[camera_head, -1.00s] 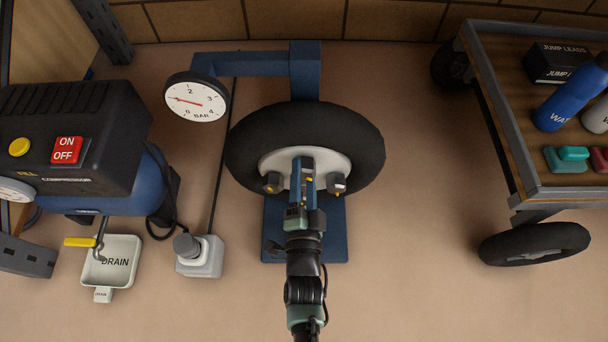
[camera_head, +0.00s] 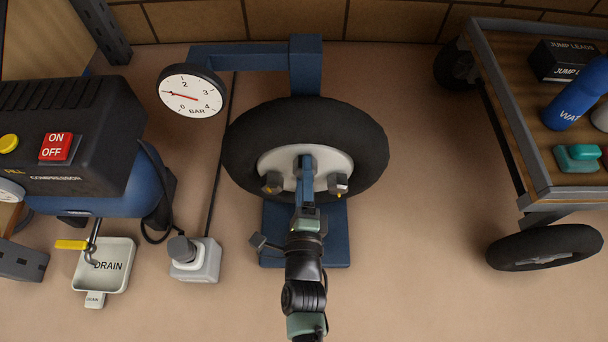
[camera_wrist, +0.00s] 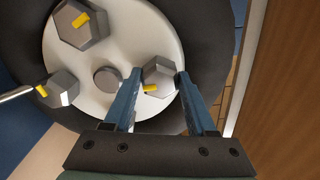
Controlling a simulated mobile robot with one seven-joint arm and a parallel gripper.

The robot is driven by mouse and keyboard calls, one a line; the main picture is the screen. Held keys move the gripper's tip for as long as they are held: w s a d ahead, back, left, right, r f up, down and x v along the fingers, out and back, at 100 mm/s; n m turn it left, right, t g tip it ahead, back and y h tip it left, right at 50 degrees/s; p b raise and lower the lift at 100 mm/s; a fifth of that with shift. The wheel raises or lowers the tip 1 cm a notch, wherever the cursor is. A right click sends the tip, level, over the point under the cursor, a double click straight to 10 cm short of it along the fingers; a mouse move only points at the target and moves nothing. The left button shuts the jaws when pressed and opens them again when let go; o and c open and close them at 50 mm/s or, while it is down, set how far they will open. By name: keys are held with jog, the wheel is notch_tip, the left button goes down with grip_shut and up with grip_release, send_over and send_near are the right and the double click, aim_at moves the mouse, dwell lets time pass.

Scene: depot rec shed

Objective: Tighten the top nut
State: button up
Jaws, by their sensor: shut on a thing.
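The wheel (camera_head: 245,150) is a black tyre with a pale hub disc on a blue stand (camera_head: 338,245). The hub (camera_wrist: 115,25) shows three grey hex nuts with yellow marks in the wrist view. My gripper (camera_wrist: 158,78) is shut on one of them, the top nut (camera_wrist: 160,72), with a finger on either side. The other two nuts (camera_wrist: 80,27) (camera_wrist: 62,90) are free of the fingers. In the head view they show as a left nut (camera_head: 272,183) and a right nut (camera_head: 338,184), and my gripper (camera_head: 306,165) hides the top nut.
A pressure gauge (camera_head: 190,95) hangs on a blue arm at the upper left. A compressor (camera_head: 70,130), a drain tray (camera_head: 118,275) and a grey box (camera_head: 205,262) stand left. A loaded trolley (camera_head: 530,185) stands right.

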jog(key=shift+m, duration=0.3)
jog(key=o, duration=1.4)
jog(key=s+p, duration=0.5)
jog(key=s, duration=0.8)
jog(key=shift+p, duration=0.3)
